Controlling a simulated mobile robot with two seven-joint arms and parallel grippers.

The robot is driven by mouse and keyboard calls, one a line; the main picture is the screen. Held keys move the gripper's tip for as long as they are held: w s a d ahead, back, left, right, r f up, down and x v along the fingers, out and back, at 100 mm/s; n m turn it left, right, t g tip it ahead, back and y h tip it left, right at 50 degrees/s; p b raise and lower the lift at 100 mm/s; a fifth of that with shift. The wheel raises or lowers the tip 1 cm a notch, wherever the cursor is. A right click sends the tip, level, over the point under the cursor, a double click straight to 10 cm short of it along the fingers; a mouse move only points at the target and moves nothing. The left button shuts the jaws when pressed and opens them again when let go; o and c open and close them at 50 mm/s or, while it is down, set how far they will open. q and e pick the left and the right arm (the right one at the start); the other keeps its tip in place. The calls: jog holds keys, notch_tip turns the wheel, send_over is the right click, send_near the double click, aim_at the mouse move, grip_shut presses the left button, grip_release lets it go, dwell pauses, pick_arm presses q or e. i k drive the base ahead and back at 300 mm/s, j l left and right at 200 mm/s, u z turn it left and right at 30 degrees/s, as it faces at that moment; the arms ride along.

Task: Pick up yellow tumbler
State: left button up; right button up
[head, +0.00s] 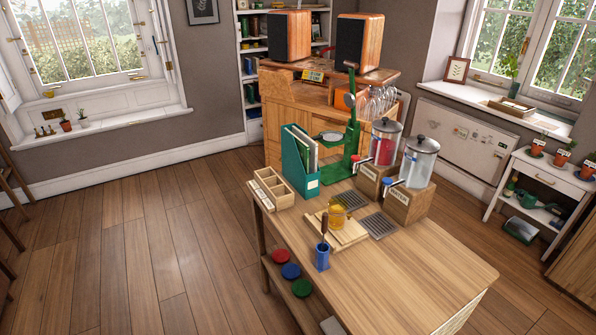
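The yellow tumbler (337,216) stands upright on a light wooden board (350,237) on the table, left of the middle of the tabletop. It looks see-through and amber-yellow. A blue cup (322,257) with a dark stick-like thing in it stands just in front and to the left of it. Neither of my grippers is in view.
Two lidded dispensers on wooden blocks (407,203) stand right of the tumbler, with dark drip grates (377,225) before them. Behind are a teal file holder (300,165), a wooden compartment box (271,188) and a green stand (340,168). The table's front right (420,285) is clear.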

aim_at(337, 207)
jog(key=l+u, duration=0.35)
jog(key=i+l+u, duration=0.1)
jog(key=u, duration=0.25)
jog(key=l+u, duration=0.45)
jog(key=l, duration=0.3)
jog(key=k+l+u, duration=0.1)
jog(key=l, duration=0.35)
jog(key=k+l, duration=0.15)
jog(key=l, duration=0.25)
jog(key=k+l+u, duration=0.15)
jog(key=l, duration=0.25)
jog(key=l+u, duration=0.1)
jog(key=l, duration=0.3)
jog(key=k+l, duration=0.1)
jog(key=l, duration=0.25)
jog(key=k+l, duration=0.15)
jog(key=l, duration=0.2)
